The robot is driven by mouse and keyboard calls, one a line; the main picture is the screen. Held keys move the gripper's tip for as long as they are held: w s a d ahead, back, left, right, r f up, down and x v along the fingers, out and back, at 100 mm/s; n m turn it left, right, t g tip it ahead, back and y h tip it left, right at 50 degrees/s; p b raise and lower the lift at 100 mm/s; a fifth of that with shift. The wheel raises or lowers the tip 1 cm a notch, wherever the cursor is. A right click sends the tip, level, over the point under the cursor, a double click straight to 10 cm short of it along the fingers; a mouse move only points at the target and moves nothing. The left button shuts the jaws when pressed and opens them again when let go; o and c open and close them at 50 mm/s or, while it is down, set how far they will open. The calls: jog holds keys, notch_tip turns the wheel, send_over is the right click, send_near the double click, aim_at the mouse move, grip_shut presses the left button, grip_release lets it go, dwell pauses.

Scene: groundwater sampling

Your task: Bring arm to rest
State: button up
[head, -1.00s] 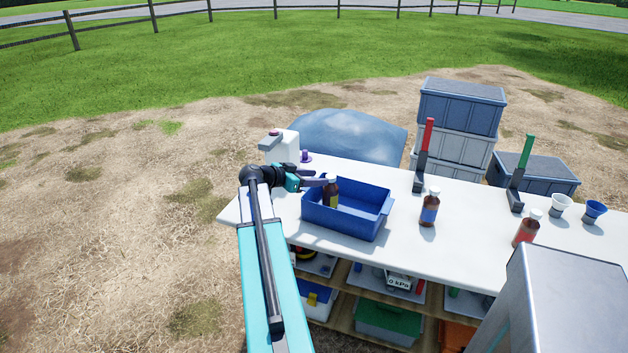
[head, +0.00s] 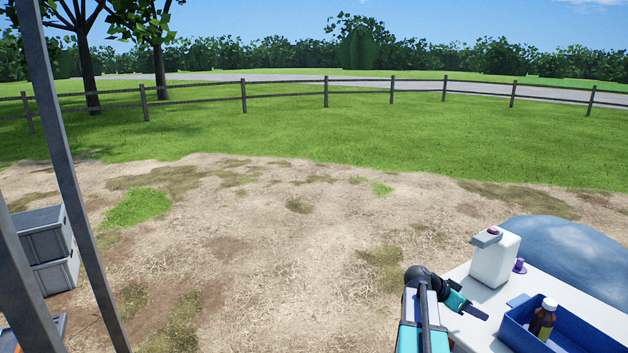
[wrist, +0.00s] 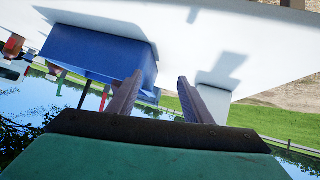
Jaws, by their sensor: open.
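My gripper (head: 478,312) is at the lower right of the head view, above the left end of the white table (head: 488,298) and left of the blue tray (head: 517,328). In the wrist view, its two fingers (wrist: 158,92) stand apart with nothing between them. The tray also shows at upper left there (wrist: 95,48). A brown bottle with a white cap (head: 541,324) stands in the tray, apart from my gripper.
A large blue-grey rounded shape (head: 565,255) lies beyond the table. Grey boxes (head: 45,250) and metal posts are at left. Bare ground between is clear.

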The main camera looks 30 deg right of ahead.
jog(key=w+a+f+n+t+y, duration=0.1)
jog(key=w+a+f+n+y, duration=0.25)
jog(key=a, duration=0.55)
jog(key=w+a+f+n+t, duration=0.1)
jog(key=w+a+f+n, duration=0.2)
jog(key=w+a+f, duration=0.5)
jog(key=w+a+f+n+t+y, duration=0.1)
jog(key=w+a+f+n+t, duration=0.15)
jog(key=a, duration=0.85)
jog(key=s+a+f+n+y, duration=0.1)
jog(key=a+f+n+y, duration=0.15)
jog(key=a, duration=0.85)
jog(key=s+a+f+n+y, duration=0.1)
jog(key=a+f+n, duration=0.25)
jog(key=a, duration=0.85)
jog(key=s+a+f+n+y, duration=0.15)
jog(key=a+n, duration=0.25)
jog(key=a, duration=0.7)
jog(key=s+f+g, duration=0.3)
jog(key=s+f, duration=0.6)
jog(key=s, duration=0.3)
jog(key=s+f+g, duration=0.3)
jog(key=s+f, duration=0.6)
jog(key=s, duration=0.4)
jog(key=shift+d+f+y, duration=0.15)
jog(key=shift+f+y, duration=0.15)
jog(key=shift+y, duration=0.15)
